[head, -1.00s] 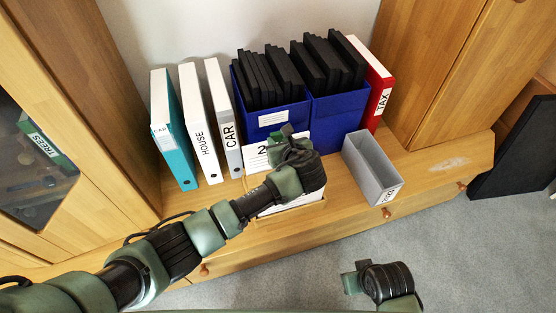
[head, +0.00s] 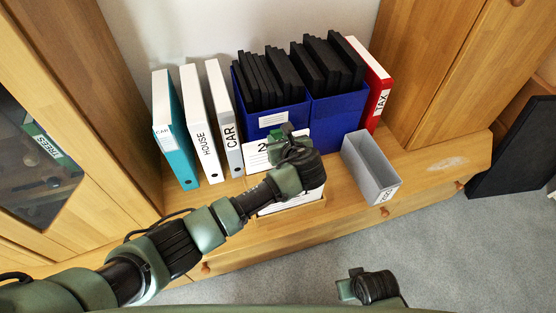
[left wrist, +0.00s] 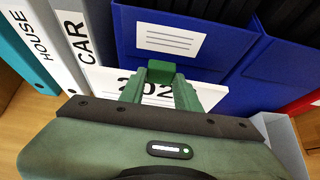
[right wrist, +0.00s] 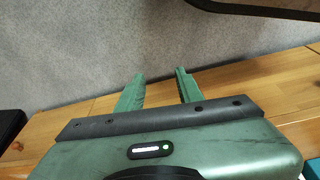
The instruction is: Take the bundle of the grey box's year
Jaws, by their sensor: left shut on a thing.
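A white bundle (head: 257,157) with large black digits stands in front of the blue boxes. The grey box (head: 366,165) stands to the right, open at the top and seemingly empty. The label (head: 386,194) on its front end is too small to read surely. My right gripper (head: 346,287) is open and empty, low in front of the cabinet; its spread fingers show in the right wrist view (right wrist: 160,88).
Blue boxes (head: 337,134) with black folders stand behind the bundle. Teal, HOUSE (head: 198,125) and CAR (head: 224,120) binders stand left, a red TAX binder (head: 378,95) right. White paper (head: 292,203) lies below my left gripper. The cabinet top right of the grey box is clear.

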